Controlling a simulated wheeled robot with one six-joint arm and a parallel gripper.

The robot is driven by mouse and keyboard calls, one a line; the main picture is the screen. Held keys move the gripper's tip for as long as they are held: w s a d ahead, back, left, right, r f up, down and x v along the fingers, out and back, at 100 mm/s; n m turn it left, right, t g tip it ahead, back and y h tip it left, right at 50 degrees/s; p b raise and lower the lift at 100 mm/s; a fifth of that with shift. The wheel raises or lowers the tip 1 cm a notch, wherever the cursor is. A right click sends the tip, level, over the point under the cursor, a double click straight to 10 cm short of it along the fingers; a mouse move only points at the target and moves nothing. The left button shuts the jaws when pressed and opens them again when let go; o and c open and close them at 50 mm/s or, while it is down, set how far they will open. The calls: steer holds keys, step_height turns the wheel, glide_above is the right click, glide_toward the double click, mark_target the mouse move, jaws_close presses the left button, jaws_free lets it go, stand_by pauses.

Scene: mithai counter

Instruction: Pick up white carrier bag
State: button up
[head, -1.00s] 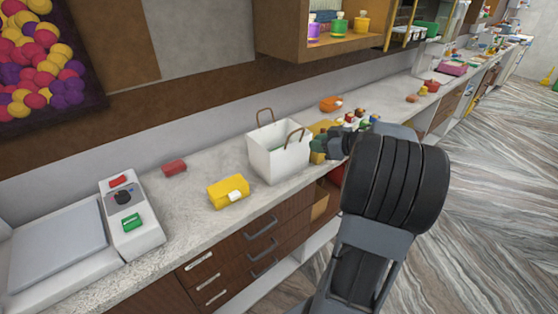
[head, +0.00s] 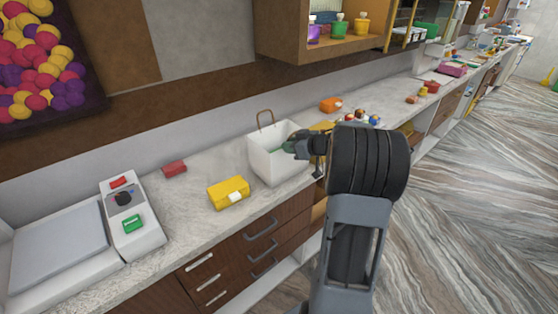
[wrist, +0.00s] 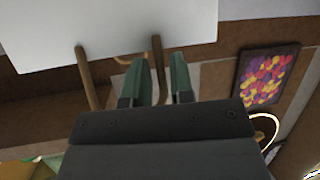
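The white carrier bag (head: 265,160) stands upright on the counter. Its far brown handle (head: 265,115) rises above the rim. My gripper (head: 289,147) is at the bag's right, near side, by the rim, and the near handle is hidden there in the head view. In the wrist view the white bag (wrist: 110,30) fills the upper left, with brown handle straps running down from it. My green gripper fingers (wrist: 162,82) are apart, and one strap shows in the gap between them. The fingers do not appear closed on it.
A yellow box (head: 228,193) and a red block (head: 174,168) lie left of the bag. A scale (head: 60,250) is farther left. An orange box (head: 331,104) and several small coloured items lie to the right. A wooden shelf (head: 290,45) hangs above the counter.

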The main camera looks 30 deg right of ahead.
steer(key=shift+c, duration=0.2)
jaws_close()
steer(key=shift+r, duration=0.1)
stand_by(0.4)
